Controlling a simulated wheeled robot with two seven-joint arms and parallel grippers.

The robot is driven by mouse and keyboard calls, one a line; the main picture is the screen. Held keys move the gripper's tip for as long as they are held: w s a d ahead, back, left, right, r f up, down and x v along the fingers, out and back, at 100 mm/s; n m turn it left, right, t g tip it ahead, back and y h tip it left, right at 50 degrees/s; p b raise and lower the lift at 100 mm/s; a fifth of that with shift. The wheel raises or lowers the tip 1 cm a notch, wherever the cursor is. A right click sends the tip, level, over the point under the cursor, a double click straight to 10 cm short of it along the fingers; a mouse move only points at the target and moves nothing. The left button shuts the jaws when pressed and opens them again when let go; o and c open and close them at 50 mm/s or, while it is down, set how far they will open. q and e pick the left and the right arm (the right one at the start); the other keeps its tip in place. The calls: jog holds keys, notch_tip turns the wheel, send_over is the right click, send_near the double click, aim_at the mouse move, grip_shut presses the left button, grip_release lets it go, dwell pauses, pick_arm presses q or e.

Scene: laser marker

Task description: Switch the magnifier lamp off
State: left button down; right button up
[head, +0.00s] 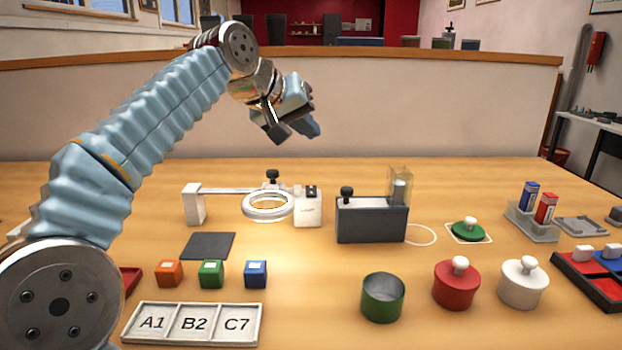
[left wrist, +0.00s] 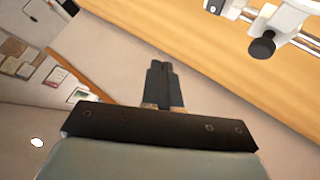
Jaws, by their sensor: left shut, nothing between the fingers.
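The magnifier lamp stands on the table at centre left in the head view. It has a white post at its left end, a thin arm with a black knob, and a white ring (head: 268,207). The ring looks bright, with a warm glow on the table around it. A white box with a small black switch (head: 308,207) stands at the ring's right. My left gripper (head: 311,127) is shut and empty, in the air well above and behind the lamp. White lamp parts and a black knob (left wrist: 262,46) show in the left wrist view, apart from the shut fingers (left wrist: 163,82). My right gripper is not in view.
A dark box (head: 371,222) with a black knob stands right of the lamp. A dark pad (head: 208,246), several coloured cubes and a lettered tray (head: 192,325) lie in front. Lidded pots (head: 456,286) stand front right. A low wall (head: 400,110) rises behind the table.

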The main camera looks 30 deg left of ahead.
pick_arm(q)
jog(key=shift+f, duration=0.1)
send_over(307, 190)
notch_tip(307, 190, down, 5)
jog(key=shift+s+d, duration=0.1)
notch_tip(307, 190, down, 2)
jog(key=shift+f+b, duration=0.15)
jog(key=shift+b, duration=0.55)
jog(key=shift+w+f+b, duration=0.25)
jog(key=shift+f+b, duration=0.15)
jog(key=shift+f, duration=0.2)
dwell(1.2)
jog(key=shift+f, duration=0.35)
jog(key=shift+w+f+b, duration=0.1)
jog(key=shift+f+b, duration=0.25)
jog(key=shift+b, duration=0.15)
dwell(0.3)
dwell(0.3)
jog(key=shift+r+p, duration=0.7)
jog(key=shift+r, duration=0.1)
